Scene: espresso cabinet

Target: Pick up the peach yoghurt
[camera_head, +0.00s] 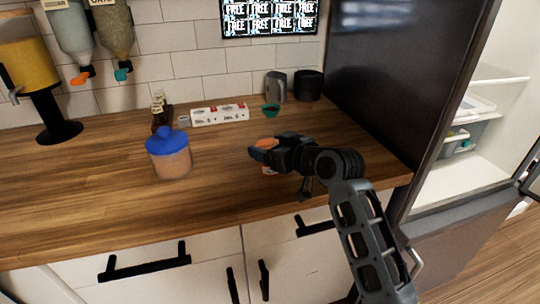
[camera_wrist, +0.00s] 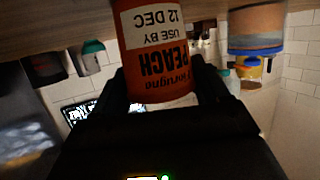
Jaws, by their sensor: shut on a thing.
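The peach yoghurt (camera_head: 267,143) is an orange pot near the middle of the counter, partly hidden by my gripper in the head view. My gripper (camera_head: 262,153) comes from the right and is shut around the pot's side. I cannot tell whether the pot's base touches the counter.
A blue-lidded tub (camera_head: 170,155) stands left on the wooden counter (camera_head: 90,205). An open fridge (camera_head: 480,140) stands at right.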

